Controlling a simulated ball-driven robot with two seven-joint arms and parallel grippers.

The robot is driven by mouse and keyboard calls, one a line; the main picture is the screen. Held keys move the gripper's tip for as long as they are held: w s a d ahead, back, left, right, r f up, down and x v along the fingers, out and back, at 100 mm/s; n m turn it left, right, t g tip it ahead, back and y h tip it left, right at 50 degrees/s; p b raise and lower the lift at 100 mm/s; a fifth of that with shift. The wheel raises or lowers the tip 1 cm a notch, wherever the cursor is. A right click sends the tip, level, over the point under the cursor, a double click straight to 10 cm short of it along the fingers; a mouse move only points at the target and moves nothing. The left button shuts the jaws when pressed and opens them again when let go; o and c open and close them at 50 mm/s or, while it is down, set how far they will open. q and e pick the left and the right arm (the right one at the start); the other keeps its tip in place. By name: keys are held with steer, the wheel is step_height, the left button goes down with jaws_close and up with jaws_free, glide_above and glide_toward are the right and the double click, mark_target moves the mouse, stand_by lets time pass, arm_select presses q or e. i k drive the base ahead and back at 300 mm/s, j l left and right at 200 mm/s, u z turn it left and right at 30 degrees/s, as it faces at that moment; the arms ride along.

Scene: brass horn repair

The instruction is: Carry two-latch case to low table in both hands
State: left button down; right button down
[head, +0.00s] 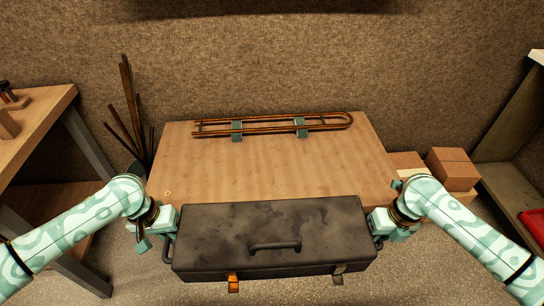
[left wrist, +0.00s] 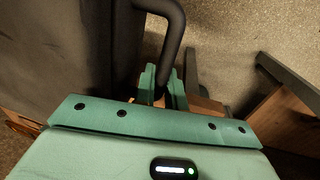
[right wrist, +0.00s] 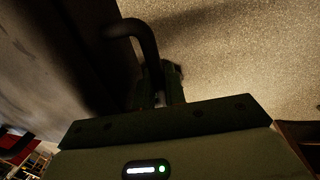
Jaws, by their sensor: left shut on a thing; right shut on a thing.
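The dark grey two-latch case (head: 270,228) is held level between my two arms, in front of the low table (head: 265,180). One latch (head: 233,282) is orange and the other (head: 338,272) is greyish; both hang on its near side. A carry handle (head: 275,246) lies on the case. My left gripper (head: 168,236) is shut on the left end handle, which shows as a dark bar between the fingers in the left wrist view (left wrist: 165,88). My right gripper (head: 378,232) is shut on the right end handle, seen in the right wrist view (right wrist: 160,90). The case hides the table's near edge.
A copper-coloured U-shaped tube (head: 270,125) rests on two small supports at the table's back; the tabletop before it is clear. Cardboard boxes (head: 452,170) stand right of the table. A workbench (head: 35,125) is at left, dark rods (head: 128,110) lean behind, and shelving (head: 515,135) is at right.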

mark_target(274, 172)
steer(key=i, duration=1)
